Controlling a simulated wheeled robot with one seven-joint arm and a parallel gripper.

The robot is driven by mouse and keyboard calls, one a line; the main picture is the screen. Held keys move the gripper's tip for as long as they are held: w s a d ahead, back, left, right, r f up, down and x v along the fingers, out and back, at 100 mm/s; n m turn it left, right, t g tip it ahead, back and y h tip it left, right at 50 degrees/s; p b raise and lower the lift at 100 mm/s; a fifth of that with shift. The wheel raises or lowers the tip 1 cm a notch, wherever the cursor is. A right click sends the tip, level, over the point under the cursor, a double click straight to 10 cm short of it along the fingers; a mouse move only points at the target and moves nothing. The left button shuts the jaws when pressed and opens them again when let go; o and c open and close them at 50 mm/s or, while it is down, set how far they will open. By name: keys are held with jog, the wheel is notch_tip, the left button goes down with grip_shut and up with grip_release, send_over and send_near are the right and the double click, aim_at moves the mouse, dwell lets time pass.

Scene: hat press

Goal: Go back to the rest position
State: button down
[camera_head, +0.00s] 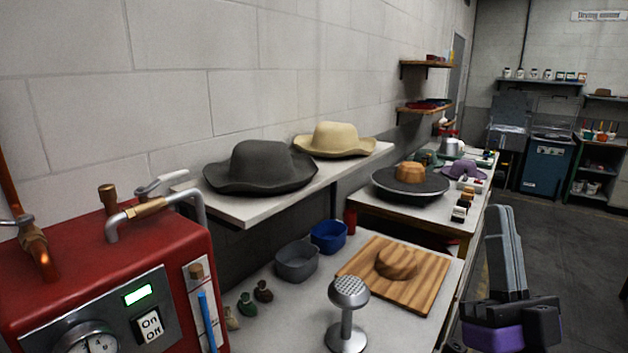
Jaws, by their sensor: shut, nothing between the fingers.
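My gripper (507,255) is at the right of the head view, pointing up, beside the front edge of the work table. Its fingers are together and hold nothing. It is apart from the table and from everything on it. Its lower body is black and purple and runs off toward the bottom of the view.
The red press machine (120,262) fills the lower left. The work table (290,325) bears a wooden hat block (397,262) on a board and a metal steamer head (348,293). Two hats, grey (260,167) and cream (335,139), lie on the wall shelf. Floor (560,215) is clear at right.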

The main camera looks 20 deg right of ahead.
jog(key=s+a+f+n+g+y, duration=0.2)
jog(key=a+f+n+y, duration=0.1)
jog(key=f, duration=0.4)
jog(key=s+a+f+n+g+y, duration=0.2)
jog(key=s+a+f+n+y, duration=0.15)
jog(key=f, duration=0.35)
jog(key=s+a+f+n+g+y, duration=0.2)
jog(key=a+f+n+g+y, duration=0.15)
jog(key=f, duration=0.45)
jog(key=s+a+f+m+g, duration=0.1)
jog(key=s+f+g, duration=0.1)
jog(key=s+f, duration=0.4)
jog(key=s+a+f+m+g+h, duration=0.1)
jog(key=s+a+f+g, duration=0.1)
jog(key=s+f, duration=0.4)
jog(key=s+g+b, duration=0.1)
jog(key=s, duration=0.4)
jog(key=shift+f+m, duration=0.15)
jog(key=shift+m, duration=0.25)
jog(key=shift+g, duration=0.25)
